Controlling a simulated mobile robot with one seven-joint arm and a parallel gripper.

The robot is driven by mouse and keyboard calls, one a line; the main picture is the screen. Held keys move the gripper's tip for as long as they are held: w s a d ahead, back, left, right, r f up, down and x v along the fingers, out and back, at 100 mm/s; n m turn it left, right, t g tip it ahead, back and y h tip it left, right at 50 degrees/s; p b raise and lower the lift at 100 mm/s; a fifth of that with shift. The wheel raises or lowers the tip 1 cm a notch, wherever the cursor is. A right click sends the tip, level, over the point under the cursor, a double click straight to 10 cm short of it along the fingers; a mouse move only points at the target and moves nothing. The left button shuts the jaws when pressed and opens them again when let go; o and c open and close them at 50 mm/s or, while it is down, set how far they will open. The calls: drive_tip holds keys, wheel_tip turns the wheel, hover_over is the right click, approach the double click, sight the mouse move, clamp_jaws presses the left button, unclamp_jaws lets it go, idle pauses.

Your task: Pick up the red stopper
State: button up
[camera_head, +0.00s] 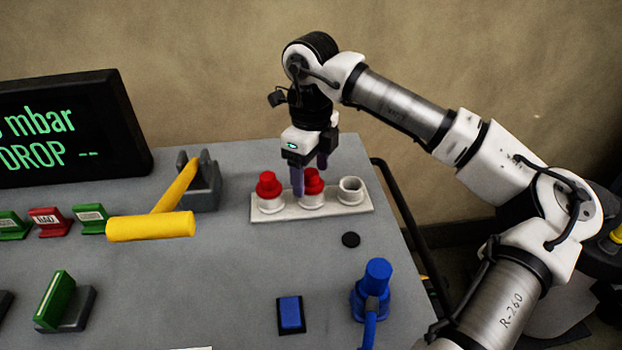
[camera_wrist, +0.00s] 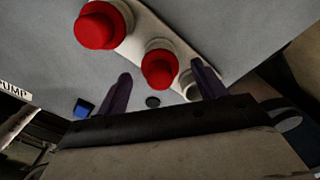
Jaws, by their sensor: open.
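Two red stoppers sit in white cups on a white rack (camera_head: 330,211). One red stopper (camera_head: 268,184) is in the left cup; the other red stopper (camera_head: 314,180) is in the middle cup. The right cup (camera_head: 351,188) is open and empty. My gripper (camera_head: 309,178) points down over the middle stopper, its dark purple fingers open. In the wrist view, the middle stopper (camera_wrist: 159,68) lies between the two spread fingers (camera_wrist: 161,75), with no clear contact. The left-cup stopper (camera_wrist: 100,25) lies outside the fingers there. In the head view, one finger partly hides the middle stopper.
A yellow mallet (camera_head: 150,225) leans on a grey stand (camera_head: 205,190) left of the rack. A display (camera_head: 70,130) stands at the back left.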

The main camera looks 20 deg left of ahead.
sight(311, 172)
drive_tip(key=shift+f, duration=0.65)
drive_tip(key=c, duration=1.1)
drive_tip(key=shift+o, duration=0.2)
drive_tip(key=shift+r, duration=0.1)
wheel_tip(311, 172, up, 23)
drive_tip(key=p, duration=0.3)
drive_tip(key=shift+d, duration=0.15)
